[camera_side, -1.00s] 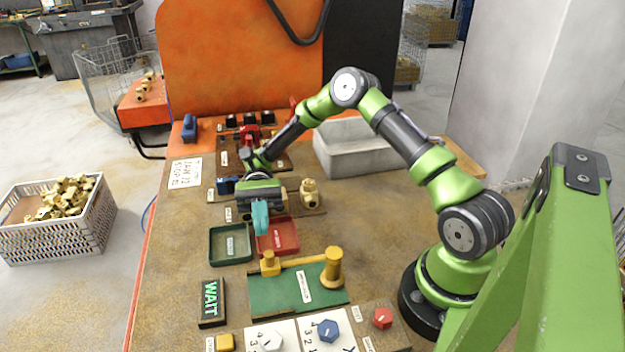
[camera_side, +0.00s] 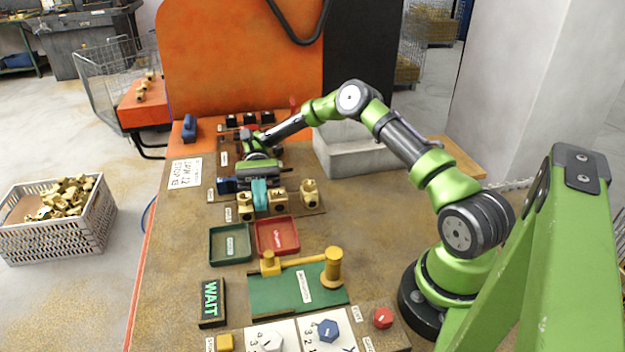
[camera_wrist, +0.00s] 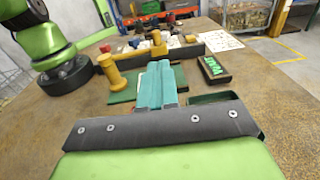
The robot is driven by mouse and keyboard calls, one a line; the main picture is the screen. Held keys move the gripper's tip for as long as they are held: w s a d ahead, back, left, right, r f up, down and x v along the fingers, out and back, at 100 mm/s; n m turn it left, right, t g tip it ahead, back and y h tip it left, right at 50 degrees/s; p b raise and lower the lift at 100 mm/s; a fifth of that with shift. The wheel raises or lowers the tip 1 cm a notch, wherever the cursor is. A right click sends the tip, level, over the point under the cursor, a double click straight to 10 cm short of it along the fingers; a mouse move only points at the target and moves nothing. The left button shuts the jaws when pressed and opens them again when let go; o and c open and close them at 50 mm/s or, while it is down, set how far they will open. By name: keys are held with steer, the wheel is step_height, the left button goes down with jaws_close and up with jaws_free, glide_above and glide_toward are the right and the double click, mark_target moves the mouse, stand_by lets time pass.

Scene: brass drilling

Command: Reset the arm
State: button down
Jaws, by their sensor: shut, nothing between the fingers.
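My gripper (camera_side: 260,196) has teal fingers and is shut with nothing between them. In the side view it hangs over the row of brass fittings, behind the green tray and the red tray. It hides part of that row. In the wrist view the shut teal fingers (camera_wrist: 157,86) point toward the green board with the yellow handle. My arm reaches out to the left from its base, bent at the elbow.
Brass fittings (camera_side: 309,188) stand in a row near my gripper. A green tray (camera_side: 212,246) and a red tray (camera_side: 277,254) lie in front. A WAIT sign (camera_side: 211,321), a green board (camera_side: 262,300) with a yellow handle (camera_side: 332,268) and a red knob (camera_side: 382,317) are nearer. A grey bin (camera_side: 345,160) stands behind.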

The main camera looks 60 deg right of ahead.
steer(key=s+r+n+t+h, duration=0.5)
steer(key=s+r+t+h, duration=0.6)
steer(key=s+r+t, duration=0.4)
steer(key=shift+s+d+r+n+t, duration=0.25)
steer(key=shift+s+r+t, duration=0.2)
steer(key=shift+t, duration=1.45)
